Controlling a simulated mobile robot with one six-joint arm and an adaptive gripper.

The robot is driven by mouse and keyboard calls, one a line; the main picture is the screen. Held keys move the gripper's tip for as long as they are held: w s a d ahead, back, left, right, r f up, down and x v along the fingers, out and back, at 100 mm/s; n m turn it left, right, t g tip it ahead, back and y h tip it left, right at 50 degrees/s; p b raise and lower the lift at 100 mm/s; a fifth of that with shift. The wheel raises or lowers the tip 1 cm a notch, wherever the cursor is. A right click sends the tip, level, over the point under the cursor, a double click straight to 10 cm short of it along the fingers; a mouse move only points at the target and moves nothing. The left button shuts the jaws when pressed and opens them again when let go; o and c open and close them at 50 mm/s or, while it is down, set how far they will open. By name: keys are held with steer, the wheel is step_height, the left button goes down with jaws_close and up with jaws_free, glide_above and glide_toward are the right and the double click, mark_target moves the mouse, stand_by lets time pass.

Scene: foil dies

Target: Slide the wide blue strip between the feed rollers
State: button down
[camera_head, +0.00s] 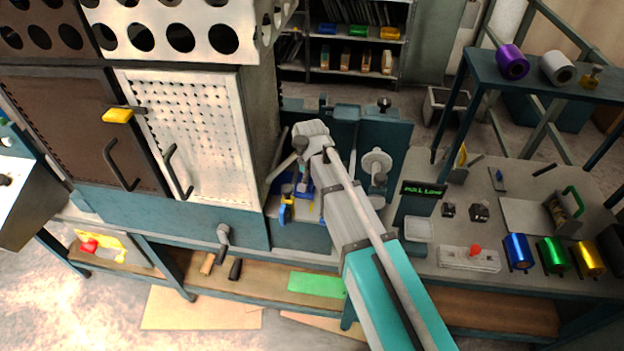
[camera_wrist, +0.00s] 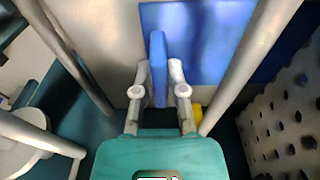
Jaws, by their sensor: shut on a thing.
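In the wrist view, my gripper (camera_wrist: 158,92) has its two fingers on either side of an upright blue tab (camera_wrist: 157,55) and is shut on it. A wide, flat blue strip (camera_wrist: 215,35) lies directly beyond the tab, which appears to belong to it. In the head view, my gripper (camera_head: 303,190) is low in the bay of the machine, with blue showing beside it; my arm hides much of it. I cannot tell the feed rollers apart from the grey rods (camera_wrist: 245,65) flanking the gripper, or whether the strip is between any rollers.
A perforated white panel (camera_head: 195,130) stands close left of the bay. A white spool (camera_head: 377,163) and a dark sign with green letters (camera_head: 424,190) are to the right. Blue (camera_head: 518,250), green (camera_head: 552,252) and gold (camera_head: 588,256) foil rolls lie on the right bench.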

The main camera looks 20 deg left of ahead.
stand_by(0.8)
steer(key=c, duration=0.6)
jaws_free()
